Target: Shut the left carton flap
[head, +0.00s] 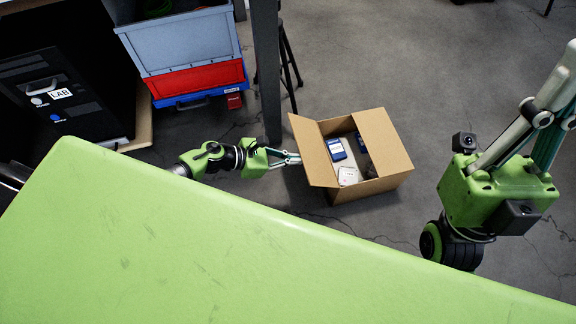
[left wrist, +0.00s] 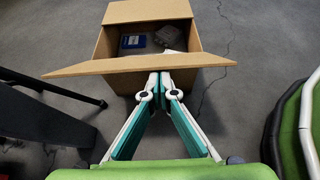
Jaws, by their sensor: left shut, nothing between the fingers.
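The open brown carton (head: 370,188) stands on the floor, right of centre in the head view. Its left flap (head: 313,150) is open and slopes out from the left rim; in the left wrist view the flap (left wrist: 90,68) spans the carton's near side. The opposite flap (head: 383,138) also stands open. My left gripper (head: 297,158) is shut and empty, its tips at the left flap; whether they touch it is unclear. In the left wrist view its fingertips (left wrist: 160,78) meet just below the flap's edge. My right gripper (head: 550,115) is at the right edge, its fingertips cut off.
A blue-and-white box (head: 336,149) and a pale item (head: 348,176) lie inside the carton. A dark post (head: 267,70) and a tripod (head: 289,55) stand behind it. Stacked grey and red crates (head: 190,45) are at upper left.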

